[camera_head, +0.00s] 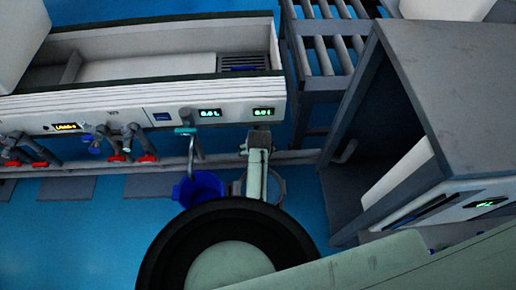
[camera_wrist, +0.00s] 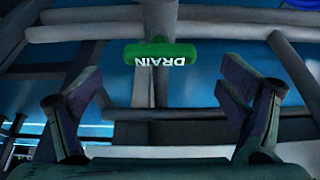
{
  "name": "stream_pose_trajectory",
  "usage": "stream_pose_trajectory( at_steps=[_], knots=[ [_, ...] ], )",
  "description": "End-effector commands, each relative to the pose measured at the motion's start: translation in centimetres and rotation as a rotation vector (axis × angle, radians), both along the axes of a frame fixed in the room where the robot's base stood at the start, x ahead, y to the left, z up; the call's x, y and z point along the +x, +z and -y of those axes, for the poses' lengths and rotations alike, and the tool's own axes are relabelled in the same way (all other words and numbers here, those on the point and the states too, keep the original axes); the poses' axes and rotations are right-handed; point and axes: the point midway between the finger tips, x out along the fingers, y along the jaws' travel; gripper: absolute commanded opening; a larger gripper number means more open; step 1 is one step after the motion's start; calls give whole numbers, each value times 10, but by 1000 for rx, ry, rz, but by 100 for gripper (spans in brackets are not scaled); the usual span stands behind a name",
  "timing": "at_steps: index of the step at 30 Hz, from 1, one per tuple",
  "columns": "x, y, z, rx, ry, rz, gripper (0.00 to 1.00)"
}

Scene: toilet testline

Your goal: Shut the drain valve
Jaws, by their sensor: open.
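The drain valve shows in the wrist view as a green handle (camera_wrist: 160,53) with white "DRAIN" lettering, upside down in the picture. The handle lies crosswise over a grey upright pipe (camera_wrist: 160,18). My gripper (camera_wrist: 164,88) is open, its two dark fingers wide apart. The handle appears beyond the fingertips, between them and higher in the picture; no touch is visible. In the head view my gripper (camera_head: 258,140) is at the front of the white test bench (camera_head: 90,108), below the right display. I cannot make out the drain handle there; my arm covers much of that area.
A blue bucket (camera_head: 198,188) stands on the floor left of my arm, below a teal-handled tap (camera_head: 185,131). Red-handled valves (camera_head: 148,158) line the pipe further left. A grey cabinet (camera_head: 440,85) stands at the right. Grey pipes (camera_wrist: 225,30) surround the handle.

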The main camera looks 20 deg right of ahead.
Motion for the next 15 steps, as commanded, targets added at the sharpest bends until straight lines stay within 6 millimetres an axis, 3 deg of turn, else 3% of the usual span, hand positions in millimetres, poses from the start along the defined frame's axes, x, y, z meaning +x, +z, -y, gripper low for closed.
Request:
stream_pose_trajectory(
  at_steps=[6,15],
  knots=[
    [-18,45,-4,-2,0,3,90],
    [-31,76,-6,0,-1,0,90]
  ],
)
